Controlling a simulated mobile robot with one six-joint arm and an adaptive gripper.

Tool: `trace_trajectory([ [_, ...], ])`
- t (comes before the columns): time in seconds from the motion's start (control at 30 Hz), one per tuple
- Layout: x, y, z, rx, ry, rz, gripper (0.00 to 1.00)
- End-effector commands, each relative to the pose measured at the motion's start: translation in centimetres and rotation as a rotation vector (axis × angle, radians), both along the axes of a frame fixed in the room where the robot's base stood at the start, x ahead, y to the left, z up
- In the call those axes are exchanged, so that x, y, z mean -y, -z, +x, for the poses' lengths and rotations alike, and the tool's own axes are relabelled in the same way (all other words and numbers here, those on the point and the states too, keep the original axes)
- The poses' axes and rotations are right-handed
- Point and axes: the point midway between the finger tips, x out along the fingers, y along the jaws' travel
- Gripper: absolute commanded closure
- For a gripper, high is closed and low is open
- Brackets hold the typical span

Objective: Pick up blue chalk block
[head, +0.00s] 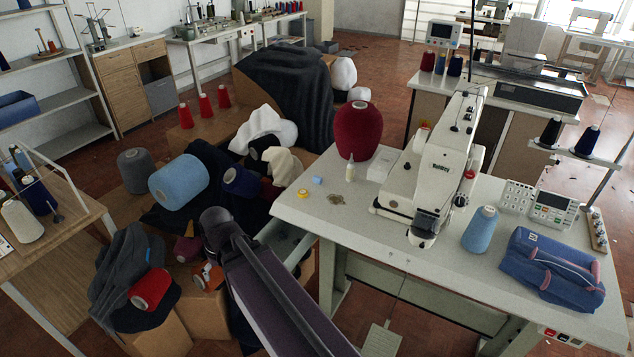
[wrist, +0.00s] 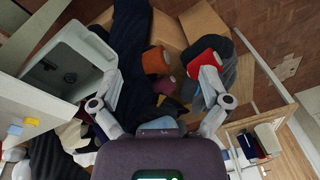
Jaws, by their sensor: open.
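The blue chalk block (head: 317,180) is a small light-blue block lying on the white sewing table, near its left end. In the wrist view a small blue block (wrist: 14,130) shows at the left edge, on the pale table surface. My gripper (wrist: 160,75) is open and empty, its two fingers spread wide over the cluttered floor area beside the table. It is apart from the chalk block, which lies to its left in the wrist view. In the head view my arm covers the lower middle, and the fingers cannot be made out.
The sewing machine (head: 432,165) is farther right. Cardboard boxes (head: 205,312) and yarn cones crowd the floor.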

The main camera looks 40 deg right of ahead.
Motion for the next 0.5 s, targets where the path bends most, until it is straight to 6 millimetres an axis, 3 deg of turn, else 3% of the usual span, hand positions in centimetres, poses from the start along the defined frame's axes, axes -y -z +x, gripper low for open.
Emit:
trace_trajectory([
  [0.23, -1.3, 0.4, 7.5, 0.237, 0.208, 0.235, 0.03],
  [0.5, -0.4, -2.4, 16.6, 0.525, 0.567, 0.596, 0.03],
])
